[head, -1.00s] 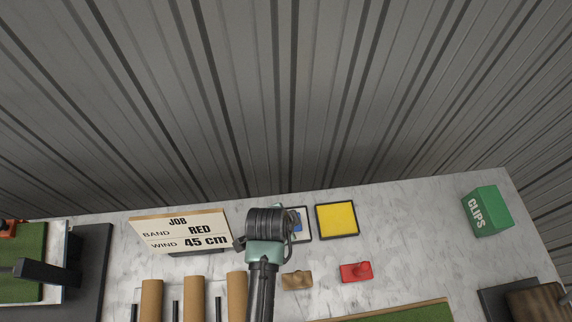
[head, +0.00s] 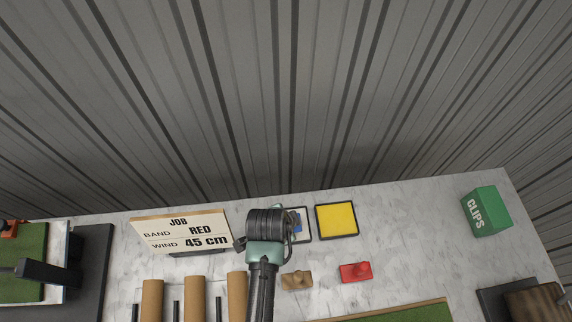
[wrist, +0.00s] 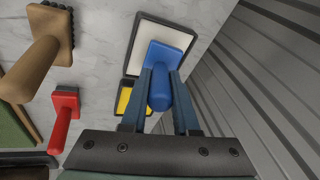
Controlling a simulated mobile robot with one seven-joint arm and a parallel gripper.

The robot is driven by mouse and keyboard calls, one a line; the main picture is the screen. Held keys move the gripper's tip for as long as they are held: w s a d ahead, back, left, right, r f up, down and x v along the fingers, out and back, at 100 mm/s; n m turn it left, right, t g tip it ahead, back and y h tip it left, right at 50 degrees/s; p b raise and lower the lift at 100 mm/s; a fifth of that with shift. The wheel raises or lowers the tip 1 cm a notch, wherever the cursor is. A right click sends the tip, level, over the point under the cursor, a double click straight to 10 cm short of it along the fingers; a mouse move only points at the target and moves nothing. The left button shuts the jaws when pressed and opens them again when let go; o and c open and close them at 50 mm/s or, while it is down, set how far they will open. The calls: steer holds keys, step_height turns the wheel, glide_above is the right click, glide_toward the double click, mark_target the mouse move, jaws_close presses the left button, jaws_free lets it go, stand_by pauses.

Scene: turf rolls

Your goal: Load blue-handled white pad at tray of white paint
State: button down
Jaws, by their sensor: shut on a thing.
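My gripper (wrist: 160,82) is shut on the handle of the blue-handled pad (wrist: 168,57) in the wrist view. The pad's blue block lies over the tray of white paint (wrist: 145,60), which has a black rim. The pad's underside is hidden, so I cannot tell whether it touches the paint. In the head view, my wrist hides most of the gripper and part of the white tray (head: 304,232). A bit of the blue pad (head: 297,221) shows beside my wrist.
A yellow paint tray (head: 337,219) lies beside the white one. A red-handled pad (head: 355,272) and a tan block (head: 297,281) lie nearer on the bench. The job sign (head: 181,232) reads red, 45 cm. A green clips box (head: 486,211) stands far right. A ribbed wall rises behind.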

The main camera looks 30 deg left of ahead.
steer(key=shift+r+p, duration=3.35)
steer(key=shift+r, duration=0.2)
steer(key=shift+f, duration=0.1)
